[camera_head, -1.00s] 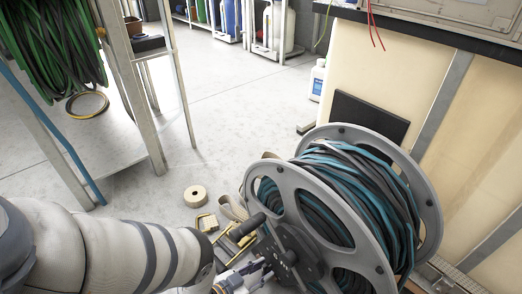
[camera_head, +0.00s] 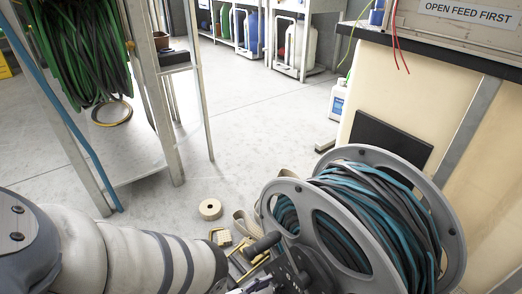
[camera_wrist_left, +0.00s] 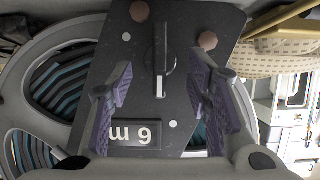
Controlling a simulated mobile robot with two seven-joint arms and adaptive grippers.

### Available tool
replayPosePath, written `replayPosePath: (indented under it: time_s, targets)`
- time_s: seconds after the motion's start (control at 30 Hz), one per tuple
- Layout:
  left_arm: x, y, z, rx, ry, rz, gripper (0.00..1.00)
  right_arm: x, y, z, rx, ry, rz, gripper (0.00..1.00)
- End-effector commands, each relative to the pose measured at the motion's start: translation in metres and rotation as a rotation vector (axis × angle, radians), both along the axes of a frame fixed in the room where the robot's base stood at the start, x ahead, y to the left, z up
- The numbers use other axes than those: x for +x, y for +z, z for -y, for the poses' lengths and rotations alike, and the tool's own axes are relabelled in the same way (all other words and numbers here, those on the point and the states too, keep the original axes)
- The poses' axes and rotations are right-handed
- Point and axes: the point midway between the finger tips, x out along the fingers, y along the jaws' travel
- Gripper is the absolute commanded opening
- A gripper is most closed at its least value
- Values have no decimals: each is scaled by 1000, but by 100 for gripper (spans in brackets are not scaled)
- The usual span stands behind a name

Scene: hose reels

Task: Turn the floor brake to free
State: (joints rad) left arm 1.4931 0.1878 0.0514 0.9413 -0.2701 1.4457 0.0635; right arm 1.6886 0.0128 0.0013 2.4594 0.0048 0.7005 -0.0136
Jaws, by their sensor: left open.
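The hose reel (camera_head: 345,225) has grey flanges and is wound with teal and dark grey hose. A dark plate (camera_wrist_left: 215,20) is on its side. A black turning knob (camera_wrist_left: 160,50) with a white mark at one end sits on this plate; it looks like the brake, but no brake wording is readable. The knob's marked end points down in the left wrist view. My left gripper (camera_wrist_left: 160,88) is open, its purple-padded fingers on either side of the knob's lower end, with gaps. In the head view the gripper is mostly out of frame at the bottom.
A label reading "6 m" (camera_wrist_left: 134,134) is on the plate below the knob. A tape roll (camera_head: 210,209) and beige webbing (camera_head: 243,222) lie on the floor. A rack with green hose (camera_head: 85,50) stands left. A wooden cabinet (camera_head: 415,95) stands right.

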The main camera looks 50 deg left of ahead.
Motion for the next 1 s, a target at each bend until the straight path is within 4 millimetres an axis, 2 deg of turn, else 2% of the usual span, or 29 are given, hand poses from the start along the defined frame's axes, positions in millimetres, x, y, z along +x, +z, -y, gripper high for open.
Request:
replayPosePath:
  time_s: [0.2, 0.4, 0.57, 0.93, 1.0]
  targets:
    - [-52, 21, -5, 0, 2, -6, 45, 0, 0, 0, 0, 0, 0, 82]
    - [-90, 38, -8, 0, 2, -2, 45, 0, 0, 0, 0, 0, 0, 82]
    - [-100, 43, -9, -1, 1, 0, 45, 0, 0, 0, 0, 0, 0, 82]
    - [-100, 43, -9, -1, 1, 1, 45, 0, 0, 0, 0, 0, 0, 82]
    - [-99, 50, -9, 0, 1, 6, 45, 1, 4, 0, 0, 0, 7, 82]
